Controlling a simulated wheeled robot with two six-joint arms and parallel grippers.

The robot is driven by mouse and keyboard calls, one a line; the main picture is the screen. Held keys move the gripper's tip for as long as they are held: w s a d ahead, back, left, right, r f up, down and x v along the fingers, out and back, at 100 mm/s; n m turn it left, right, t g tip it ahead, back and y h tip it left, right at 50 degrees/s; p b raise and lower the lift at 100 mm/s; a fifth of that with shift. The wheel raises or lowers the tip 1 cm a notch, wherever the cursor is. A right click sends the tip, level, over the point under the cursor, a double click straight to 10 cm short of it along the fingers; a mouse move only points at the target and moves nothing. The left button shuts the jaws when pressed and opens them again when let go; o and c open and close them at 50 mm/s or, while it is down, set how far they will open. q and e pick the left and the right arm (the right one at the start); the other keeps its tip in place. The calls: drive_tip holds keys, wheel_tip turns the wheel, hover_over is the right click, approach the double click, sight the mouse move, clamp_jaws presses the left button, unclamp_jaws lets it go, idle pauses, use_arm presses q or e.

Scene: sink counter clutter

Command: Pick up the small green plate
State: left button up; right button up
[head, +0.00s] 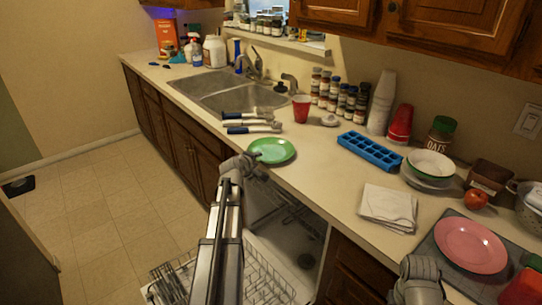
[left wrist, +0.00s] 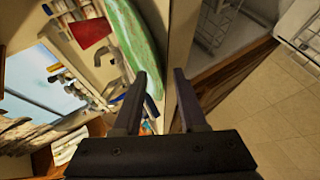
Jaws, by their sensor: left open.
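The small green plate (head: 271,150) lies flat on the counter near its front edge, to the right of the blue-handled utensils. My left gripper (head: 262,172) is at the counter's front edge, just in front of the plate. In the left wrist view the plate (left wrist: 133,35) shows as a large green disc. The open fingers (left wrist: 160,74) are empty, and one finger overlaps the plate's near rim in the picture. I cannot tell whether it touches. Part of my right arm shows at the bottom right in the head view; its fingers cannot be made out.
Several blue-handled utensils (head: 250,126) lie left of the plate, before the sink (head: 228,91). A red cup (head: 301,108) and blue ice tray (head: 370,151) stand behind and right. An open dishwasher with a rack (head: 268,285) is below. Folded napkins (head: 388,207) and a pink plate (head: 470,246) lie right.

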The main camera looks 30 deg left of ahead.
use_arm(q)
drive_tip(key=shift+c, duration=0.2)
clamp_jaws()
drive_tip(key=shift+s, duration=0.1)
idle(1.0)
